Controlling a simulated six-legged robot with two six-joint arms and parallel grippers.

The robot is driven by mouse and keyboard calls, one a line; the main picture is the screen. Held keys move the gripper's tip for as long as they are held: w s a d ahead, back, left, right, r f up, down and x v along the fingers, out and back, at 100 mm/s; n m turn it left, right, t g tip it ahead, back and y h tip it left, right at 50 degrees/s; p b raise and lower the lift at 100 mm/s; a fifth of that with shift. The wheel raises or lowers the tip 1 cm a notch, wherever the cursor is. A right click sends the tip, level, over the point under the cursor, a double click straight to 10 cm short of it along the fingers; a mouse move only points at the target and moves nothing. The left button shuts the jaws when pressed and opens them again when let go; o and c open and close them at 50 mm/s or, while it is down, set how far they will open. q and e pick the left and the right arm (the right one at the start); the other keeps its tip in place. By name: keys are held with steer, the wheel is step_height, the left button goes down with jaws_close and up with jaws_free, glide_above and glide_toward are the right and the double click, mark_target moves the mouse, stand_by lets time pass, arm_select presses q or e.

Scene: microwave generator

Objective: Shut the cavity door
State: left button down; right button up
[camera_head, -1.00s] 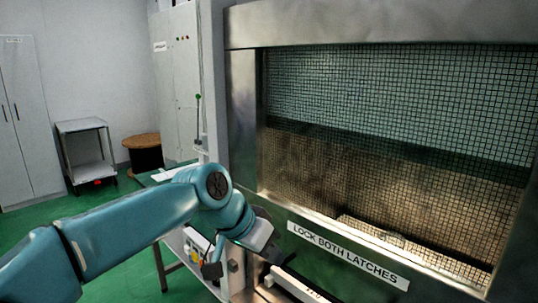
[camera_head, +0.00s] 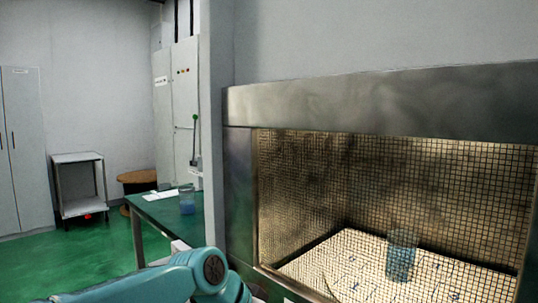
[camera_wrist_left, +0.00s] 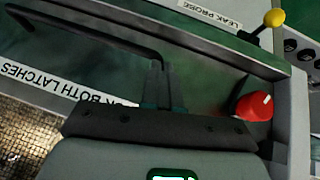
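The cavity door's mesh window (camera_head: 320,180) fills the steel-framed opening at right in the head view. A beaker with blue liquid (camera_head: 401,258) shows through it on a pale cavity floor. I cannot tell whether the door is fully shut. In the left wrist view, the green door panel carries an upside-down latch label (camera_wrist_left: 60,86) and a long black bar handle (camera_wrist_left: 90,28). My left gripper (camera_wrist_left: 164,88) has its fingertips close together at the handle's bent end. Whether they grip it is unclear. The head view shows only my left arm at the bottom. My right gripper is out of view.
A red knob (camera_wrist_left: 255,106) and a yellow-tipped lever (camera_wrist_left: 273,18) stand close right of my left gripper. A green table (camera_head: 165,215) with another beaker (camera_head: 187,200) is left of the generator. A trolley (camera_head: 78,185) stands farther back on open floor.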

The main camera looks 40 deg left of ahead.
arm_select(q)
steer(key=shift+s+d+f, duration=0.1)
steer(key=shift+f, duration=0.25)
steer(key=shift+r, duration=0.1)
steer(key=s+a+r+p, duration=0.1)
steer(key=s+r+p, duration=0.1)
steer(key=r, duration=0.4)
steer(key=s+a+r+p, duration=0.2)
steer(key=r+p, duration=0.2)
steer(key=r, duration=0.2)
steer(key=shift+s+r, duration=0.2)
steer(key=shift+r, duration=0.05)
steer(key=shift+s, duration=0.1)
